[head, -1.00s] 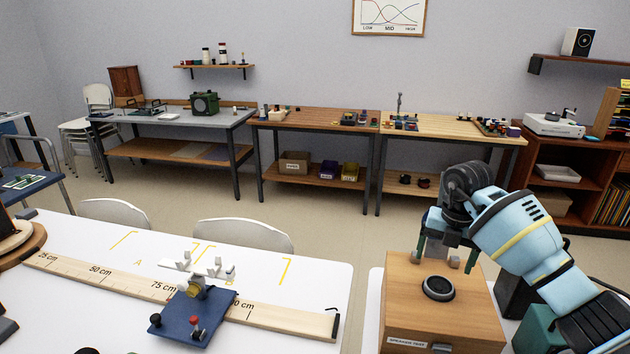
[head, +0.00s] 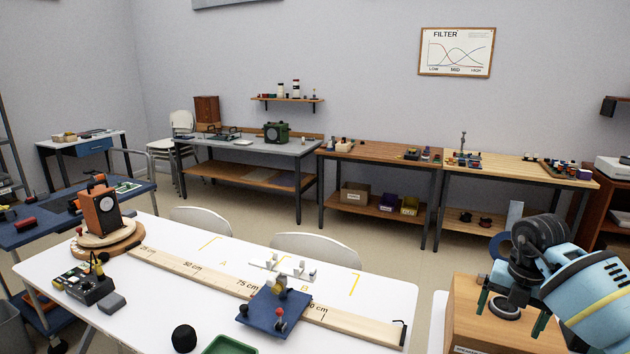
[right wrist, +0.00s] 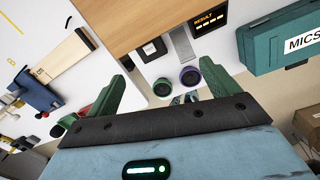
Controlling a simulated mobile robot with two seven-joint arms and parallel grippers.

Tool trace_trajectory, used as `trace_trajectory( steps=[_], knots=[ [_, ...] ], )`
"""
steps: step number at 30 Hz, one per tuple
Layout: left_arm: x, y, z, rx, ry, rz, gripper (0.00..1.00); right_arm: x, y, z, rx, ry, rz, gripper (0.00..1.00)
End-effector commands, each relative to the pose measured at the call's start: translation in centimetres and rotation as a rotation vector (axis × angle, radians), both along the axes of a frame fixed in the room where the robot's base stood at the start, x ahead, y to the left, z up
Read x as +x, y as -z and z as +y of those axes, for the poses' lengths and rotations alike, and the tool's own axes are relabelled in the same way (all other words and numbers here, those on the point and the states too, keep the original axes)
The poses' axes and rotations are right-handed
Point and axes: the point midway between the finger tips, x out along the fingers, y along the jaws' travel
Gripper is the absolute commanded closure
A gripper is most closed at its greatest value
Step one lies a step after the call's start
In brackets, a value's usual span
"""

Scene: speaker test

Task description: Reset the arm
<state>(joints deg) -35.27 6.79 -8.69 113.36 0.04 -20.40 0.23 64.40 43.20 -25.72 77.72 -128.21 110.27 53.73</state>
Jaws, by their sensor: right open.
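My right arm comes in from the right in the head view. Its gripper (head: 511,311) is open and empty, fingers apart, in front of the wooden speaker box (head: 468,322) as I see it. The dark ring on the box shows between the fingers; I cannot tell the gap to the box. In the right wrist view the green fingers (right wrist: 165,82) are spread with nothing held between them. Beyond them are a wooden edge (right wrist: 140,22), two dark knobs (right wrist: 189,77) and a lit result display (right wrist: 209,17). My left gripper is not in view.
A white table (head: 190,300) holds a long wooden ruler (head: 190,278), a blue board (head: 270,313) and an orange-fronted speaker on a round base (head: 101,211). A green case marked MICS (right wrist: 275,45) lies at right in the wrist view. Benches line the back wall.

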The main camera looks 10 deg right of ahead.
Motion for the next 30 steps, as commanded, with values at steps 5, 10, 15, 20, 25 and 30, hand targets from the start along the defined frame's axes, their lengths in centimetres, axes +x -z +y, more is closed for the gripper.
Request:
trace_trajectory(
  steps=[5, 10, 15, 20, 25, 30],
  knots=[
    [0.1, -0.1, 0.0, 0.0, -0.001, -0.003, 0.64, 0.0, 3.9, 5.0, 0.156, -0.125, -0.037, 0.13],
    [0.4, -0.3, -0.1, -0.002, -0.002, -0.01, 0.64, -1.0, 7.7, 11.9, 0.395, -0.248, -0.102, 0.13],
    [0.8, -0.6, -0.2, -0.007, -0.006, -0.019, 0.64, -3.8, 10.7, 21.1, 0.761, -0.314, -0.211, 0.13],
    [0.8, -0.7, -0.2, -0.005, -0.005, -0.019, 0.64, -6.9, 11.0, 27.8, 1.121, -0.223, -0.349, 0.13],
    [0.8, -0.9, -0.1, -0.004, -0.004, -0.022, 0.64, -9.4, 10.5, 30.9, 1.422, 0.049, -0.488, 0.13],
    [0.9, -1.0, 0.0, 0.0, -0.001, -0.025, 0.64, -11.4, 11.4, 30.2, 1.584, 0.466, -0.593, 0.13]
  ],
)
